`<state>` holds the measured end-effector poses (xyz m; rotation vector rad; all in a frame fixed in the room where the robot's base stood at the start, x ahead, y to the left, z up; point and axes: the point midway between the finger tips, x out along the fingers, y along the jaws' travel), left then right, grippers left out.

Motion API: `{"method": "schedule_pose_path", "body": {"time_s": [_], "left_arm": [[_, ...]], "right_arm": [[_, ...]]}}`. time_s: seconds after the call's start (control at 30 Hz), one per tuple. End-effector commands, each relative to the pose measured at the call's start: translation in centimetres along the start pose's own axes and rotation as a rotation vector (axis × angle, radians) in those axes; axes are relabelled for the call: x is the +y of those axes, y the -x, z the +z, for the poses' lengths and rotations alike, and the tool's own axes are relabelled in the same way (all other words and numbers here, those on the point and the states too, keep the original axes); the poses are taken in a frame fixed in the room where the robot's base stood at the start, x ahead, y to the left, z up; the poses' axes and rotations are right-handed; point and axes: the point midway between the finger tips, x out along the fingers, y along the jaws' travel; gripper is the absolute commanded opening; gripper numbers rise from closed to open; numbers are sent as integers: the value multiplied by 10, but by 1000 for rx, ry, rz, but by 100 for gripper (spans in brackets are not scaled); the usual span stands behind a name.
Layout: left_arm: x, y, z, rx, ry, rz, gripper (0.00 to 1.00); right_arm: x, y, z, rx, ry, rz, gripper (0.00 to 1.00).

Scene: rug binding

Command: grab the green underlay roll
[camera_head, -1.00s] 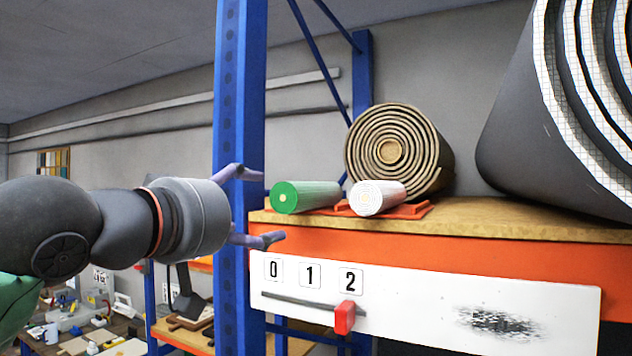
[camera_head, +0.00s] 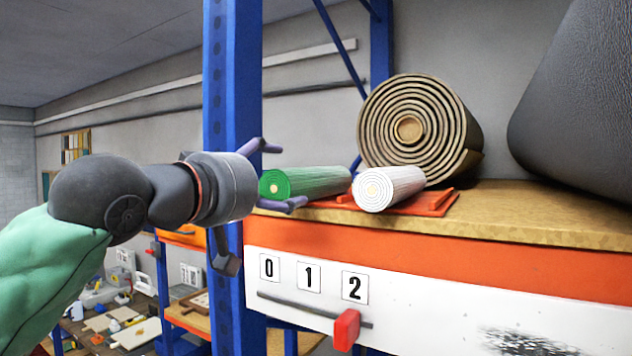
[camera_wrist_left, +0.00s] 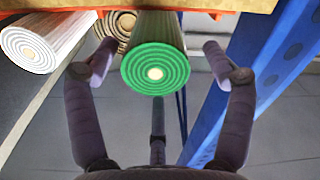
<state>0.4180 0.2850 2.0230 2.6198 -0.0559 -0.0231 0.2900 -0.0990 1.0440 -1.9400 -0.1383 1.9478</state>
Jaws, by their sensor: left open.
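The green underlay roll (camera_head: 315,181) lies on its side on the shelf, its round end facing my left gripper (camera_head: 280,174). That gripper is open, one finger above the roll's near end and one below its front edge in the head view. In the left wrist view, the green roll (camera_wrist_left: 155,60) shows between the two spread fingers, and gaps remain on both sides. The jaws hold nothing. My right gripper is not in view.
A white roll (camera_head: 388,187) lies just right of the green one, on an orange tray (camera_head: 432,204). A blue rack post (camera_head: 232,90) rises beside my left gripper. A dark large roll (camera_head: 575,105) is at right.

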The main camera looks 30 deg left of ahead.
Motion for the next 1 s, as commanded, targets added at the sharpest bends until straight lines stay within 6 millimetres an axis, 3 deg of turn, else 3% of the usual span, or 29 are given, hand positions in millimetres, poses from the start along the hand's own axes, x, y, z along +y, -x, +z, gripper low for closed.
{"method": "schedule_pose_path", "body": {"time_s": [0.17, 0.5, 0.8, 0.87, 1.0], "left_arm": [[0, -8, 0, 2, 0, -1, 82], [0, -50, 6, 1, 1, -2, 82], [0, -54, 7, 2, 1, 1, 82], [0, -54, 7, 2, 1, 1, 68], [0, -54, 7, 2, 1, 1, 29]], "right_arm": [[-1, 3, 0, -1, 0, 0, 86], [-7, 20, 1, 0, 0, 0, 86], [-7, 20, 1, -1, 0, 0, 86], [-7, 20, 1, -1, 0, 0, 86], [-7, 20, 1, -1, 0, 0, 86]]}}
